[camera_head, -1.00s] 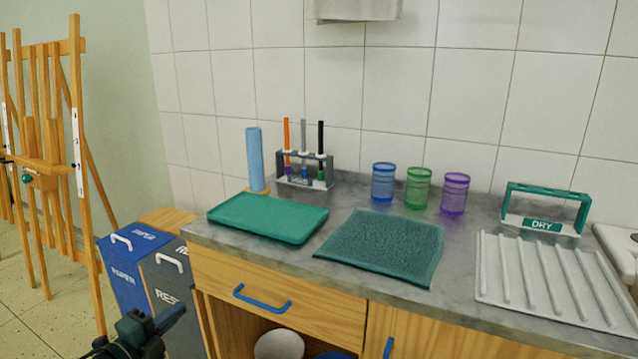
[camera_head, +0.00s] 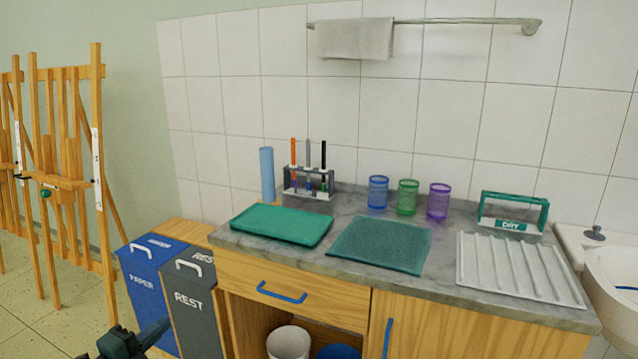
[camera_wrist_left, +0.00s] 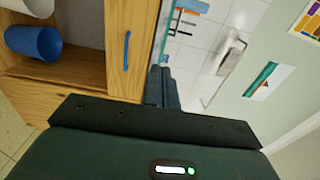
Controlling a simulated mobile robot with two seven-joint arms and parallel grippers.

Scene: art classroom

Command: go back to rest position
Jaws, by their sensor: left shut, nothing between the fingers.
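My left gripper (camera_head: 128,342) is at the bottom left of the head view, in front of the bins and below the counter level. In the left wrist view its fingers (camera_wrist_left: 163,87) are together and hold nothing. They point toward the cabinet and the tiled wall, apart from everything. My right gripper is in neither view.
A stone counter (camera_head: 342,275) holds a green tray (camera_head: 282,225), a mat (camera_head: 380,244), a brush rack (camera_head: 308,184), three jars and a white drying tray (camera_head: 520,268). A blue bin (camera_head: 150,285), a grey bin (camera_head: 192,300) and easels (camera_head: 100,180) stand left. A sink (camera_head: 612,275) is right.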

